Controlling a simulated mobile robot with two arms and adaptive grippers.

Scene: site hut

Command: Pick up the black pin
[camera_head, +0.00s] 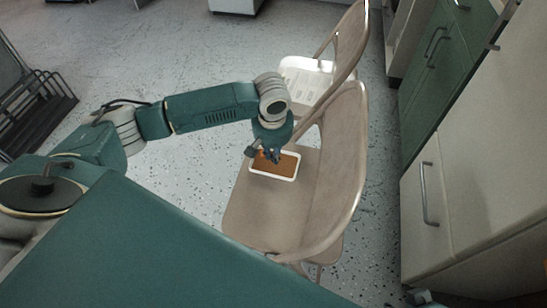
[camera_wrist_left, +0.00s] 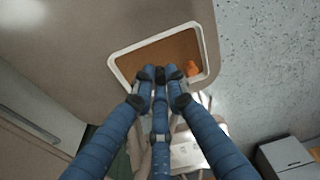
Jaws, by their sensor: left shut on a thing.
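The white-rimmed tray (camera_head: 297,169) with a brown floor lies on the seat of the nearer beige chair. It also shows in the left wrist view (camera_wrist_left: 124,53). My left gripper (camera_head: 268,157) is low over the tray's far left part. In the left wrist view its blue fingers meet with black tips (camera_wrist_left: 160,74) over the tray's near edge. They are shut on a small dark thing, apparently the black pin, mostly hidden and hard to tell from the tips. A small orange piece (camera_wrist_left: 192,68) is in the tray, just right of the fingertips.
The nearer chair's backrest (camera_head: 345,170) rises right of the tray. A second chair (camera_head: 305,85) with a pale thing on its seat stands behind. Green and cream cabinets (camera_head: 430,80) line the right side. A black rack (camera_head: 45,100) is at left. Open speckled floor lies between.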

